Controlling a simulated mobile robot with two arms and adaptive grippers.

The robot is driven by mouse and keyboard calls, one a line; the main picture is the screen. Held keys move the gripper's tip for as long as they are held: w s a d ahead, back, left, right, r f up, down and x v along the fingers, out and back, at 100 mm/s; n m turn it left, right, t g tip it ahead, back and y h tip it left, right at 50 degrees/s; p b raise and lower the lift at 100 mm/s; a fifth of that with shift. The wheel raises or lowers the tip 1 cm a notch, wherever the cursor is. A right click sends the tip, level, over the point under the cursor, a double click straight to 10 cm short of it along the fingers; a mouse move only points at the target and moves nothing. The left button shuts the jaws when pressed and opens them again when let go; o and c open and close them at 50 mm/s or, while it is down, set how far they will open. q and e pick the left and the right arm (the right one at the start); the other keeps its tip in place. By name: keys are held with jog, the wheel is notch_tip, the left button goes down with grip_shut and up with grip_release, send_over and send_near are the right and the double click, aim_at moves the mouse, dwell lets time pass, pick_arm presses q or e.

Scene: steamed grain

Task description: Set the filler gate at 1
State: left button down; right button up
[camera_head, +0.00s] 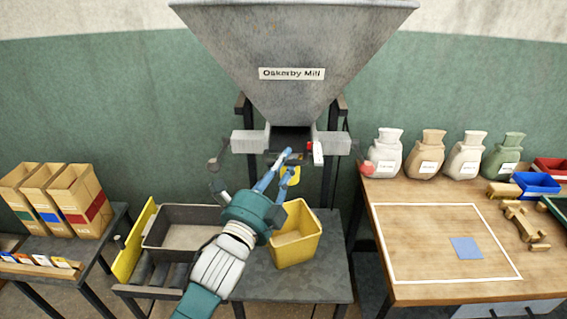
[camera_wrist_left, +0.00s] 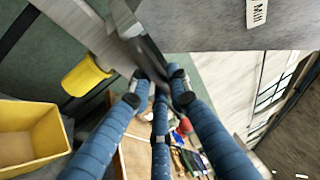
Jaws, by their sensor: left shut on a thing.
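The grey metal hopper (camera_head: 290,40), labelled "Oskerby Mill", narrows to a dark outlet with the filler gate under it. My left gripper (camera_head: 286,158) is just below the outlet, its blue fingers closed on a part of the gate. In the left wrist view, my fingertips (camera_wrist_left: 155,82) meet at the end of a dark grey metal bar (camera_wrist_left: 142,50), the gate's handle as far as I can tell. The fingers hide most of the grip. A yellow piece (camera_head: 291,176) hangs beside the fingertips. No gate number is readable. My right gripper is not in view.
A yellow bin (camera_head: 297,234) stands on the dark stand below the hopper, beside a grey tray (camera_head: 184,228). A white lever (camera_head: 318,152) with a red part is right of the outlet. Sacks (camera_head: 385,154) stand on the wooden table (camera_head: 430,290); paper bags (camera_head: 80,202) stand at left.

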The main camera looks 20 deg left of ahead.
pick_arm(q)
jog(key=shift+s, duration=0.1)
jog(key=shift+s+d+p, duration=0.15)
jog(key=shift+s, duration=0.35)
jog(key=shift+s+d+p, duration=0.15)
jog(key=shift+s, duration=0.35)
jog(key=c, duration=1.6)
grip_release()
jog(key=shift+w, duration=0.15)
jog(key=v, duration=1.2)
